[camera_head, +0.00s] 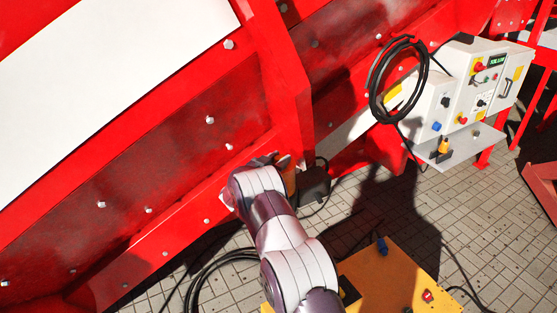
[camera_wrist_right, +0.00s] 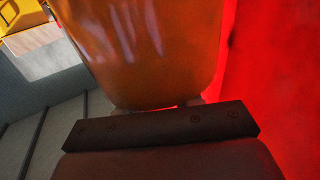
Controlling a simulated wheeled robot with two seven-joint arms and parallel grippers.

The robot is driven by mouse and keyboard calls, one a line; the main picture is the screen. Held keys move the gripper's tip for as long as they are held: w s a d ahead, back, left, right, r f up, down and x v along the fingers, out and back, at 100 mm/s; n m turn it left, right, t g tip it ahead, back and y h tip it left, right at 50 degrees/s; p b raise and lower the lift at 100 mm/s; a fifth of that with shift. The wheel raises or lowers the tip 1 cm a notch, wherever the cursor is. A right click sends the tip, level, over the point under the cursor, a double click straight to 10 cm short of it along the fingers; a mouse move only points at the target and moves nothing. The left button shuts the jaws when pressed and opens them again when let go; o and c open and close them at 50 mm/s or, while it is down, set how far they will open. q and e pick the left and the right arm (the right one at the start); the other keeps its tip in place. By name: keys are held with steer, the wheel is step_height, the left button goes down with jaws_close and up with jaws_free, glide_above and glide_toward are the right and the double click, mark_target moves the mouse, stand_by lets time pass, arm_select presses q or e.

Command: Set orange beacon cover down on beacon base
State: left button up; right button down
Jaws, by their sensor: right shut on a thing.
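The orange beacon cover (camera_wrist_right: 150,50) fills the upper middle of the right wrist view, glossy and translucent, with its rounded lower end at the dark gripper bar. My right gripper (camera_head: 280,163) is shut on it, close against the red machine frame. In the head view only a small brownish-orange part of the cover (camera_head: 289,181) shows beside my wrist. I cannot pick out the beacon base for certain; my arm and gripper hide that spot. My left gripper is not in view.
A dark box (camera_head: 315,184) with a cable sits just right of my gripper. The red frame (camera_head: 280,85) rises behind it. A grey control cabinet (camera_head: 462,90) with a coiled black cable (camera_head: 371,85) stands right. A yellow box (camera_head: 385,275) is on the paved floor below.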

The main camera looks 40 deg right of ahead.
steer(key=shift+f, duration=0.15)
steer(key=c, duration=0.7)
jaws_free()
steer(key=b+v, duration=0.1)
steer(key=v, duration=1.1)
steer(key=shift+s+a, duration=0.15)
steer(key=shift+a, duration=0.15)
